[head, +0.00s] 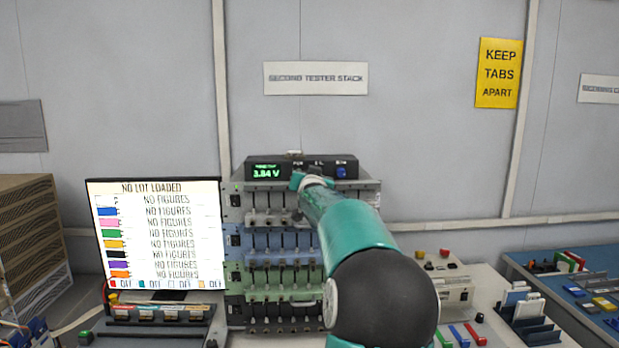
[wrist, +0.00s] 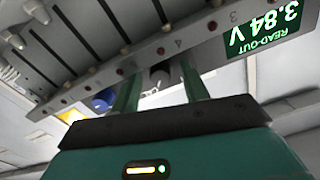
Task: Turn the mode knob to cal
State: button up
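The tester's black top box (head: 276,164) carries a green read-out (head: 266,172) showing 3.84 V; the read-out also shows upside down in the wrist view (wrist: 264,28). A dark round knob (wrist: 161,77) is on the box front, seen between the two fingers of my gripper (wrist: 160,72). The fingers are apart, with a gap on each side of the knob. I cannot tell which mark the knob points to. A blue knob (head: 341,172) sits at the box's right end and shows outside the fingers in the wrist view (wrist: 103,101).
Below the box is a rack of cell slots (head: 268,240) in several tiers. A monitor (head: 160,235) reading NO LOT LOADED stands to the left. A bench with coloured buttons and trays (head: 525,315) lies to the right. The wall above the box is clear apart from signs.

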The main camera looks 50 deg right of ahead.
jog(key=shift+s, duration=0.1)
jog(key=v, duration=1.3)
jog(key=shift+s+a, duration=0.25)
jog(key=shift+a, duration=0.05)
